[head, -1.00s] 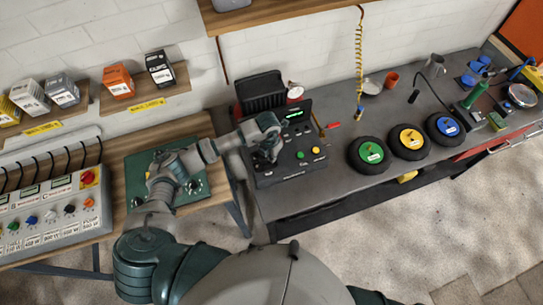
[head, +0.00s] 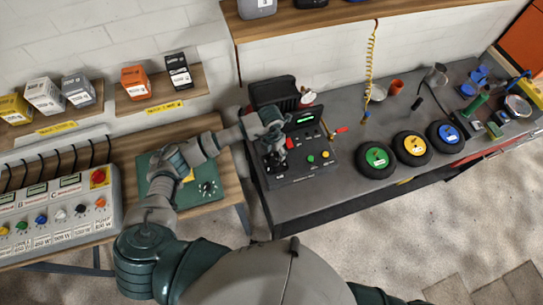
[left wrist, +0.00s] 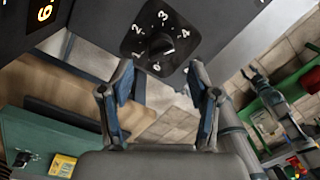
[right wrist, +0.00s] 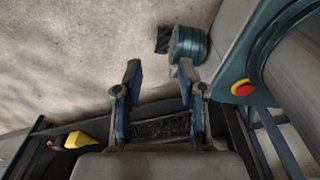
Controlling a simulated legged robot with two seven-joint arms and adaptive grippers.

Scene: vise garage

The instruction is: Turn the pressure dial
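The dial is a black knob with a white pointer on a black plate with white numbers (left wrist: 157,42), at the top centre of the left wrist view. My left gripper (left wrist: 160,78) is open and empty, its fingertips just below the plate in that view and apart from the knob. In the head view the left gripper (head: 273,146) is over the left part of the black control console (head: 308,172) and hides part of it. My right gripper (right wrist: 160,70) is open and empty over the floor in the right wrist view. It is not seen in the head view.
A grey control box (head: 60,208) and a green panel (head: 207,187) are at left.

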